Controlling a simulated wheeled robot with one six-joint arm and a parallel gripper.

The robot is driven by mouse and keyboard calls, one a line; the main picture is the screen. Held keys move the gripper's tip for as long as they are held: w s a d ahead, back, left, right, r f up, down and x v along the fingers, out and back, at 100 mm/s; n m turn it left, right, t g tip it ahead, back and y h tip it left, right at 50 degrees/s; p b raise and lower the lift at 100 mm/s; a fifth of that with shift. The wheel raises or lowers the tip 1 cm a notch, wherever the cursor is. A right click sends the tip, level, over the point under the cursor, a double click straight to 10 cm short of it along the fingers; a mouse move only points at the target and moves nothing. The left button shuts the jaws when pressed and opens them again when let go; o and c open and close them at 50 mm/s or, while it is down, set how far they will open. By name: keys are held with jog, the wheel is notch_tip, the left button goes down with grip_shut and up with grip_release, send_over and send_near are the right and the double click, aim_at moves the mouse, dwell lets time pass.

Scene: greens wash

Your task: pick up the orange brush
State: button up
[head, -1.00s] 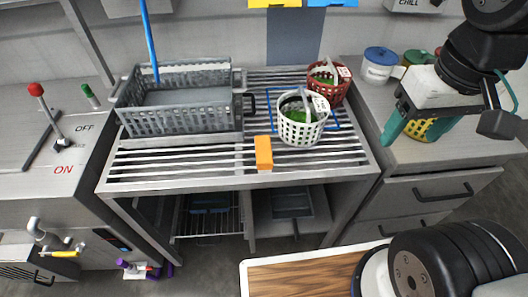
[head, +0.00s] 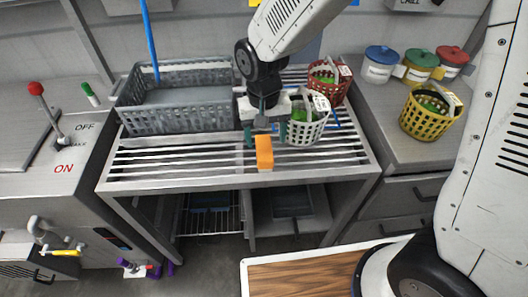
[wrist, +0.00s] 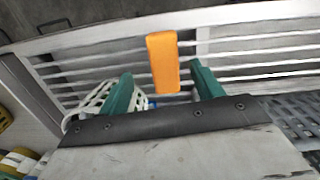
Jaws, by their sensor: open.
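The orange brush (head: 264,153) is a small orange block lying on the slatted metal rack (head: 180,172), near its front edge. It also shows in the wrist view (wrist: 163,63), beyond and between my fingertips. My gripper (head: 264,140) is open and empty, with teal fingers, just behind and above the brush in the head view. In the wrist view its fingers (wrist: 160,85) are spread to either side of the brush's near end. I cannot tell the exact height gap.
A white basket (head: 304,128) with greens stands close to the right of my gripper. A red basket (head: 334,92) is behind it. A grey crate (head: 185,120) stands at left on the rack. A yellow basket (head: 415,122) and lidded tubs (head: 381,72) are on the right counter.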

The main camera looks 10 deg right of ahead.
aim_at(264, 147)
jog(key=shift+w+a+r+m+t, duration=0.1)
jog(key=shift+w+a+m+t, duration=0.1)
jog(key=shift+w, duration=0.2)
jog(key=shift+w+a+r+m+t, duration=0.1)
jog(key=shift+w+a+m, duration=0.1)
jog(key=shift+w, duration=0.15)
jog(key=f, duration=0.7)
jog(key=shift+s+d+f, duration=0.25)
jog(key=shift+f, duration=0.1)
jog(key=shift+c, duration=0.3)
jog(key=c, duration=1.1)
jog(key=shift+r, duration=0.2)
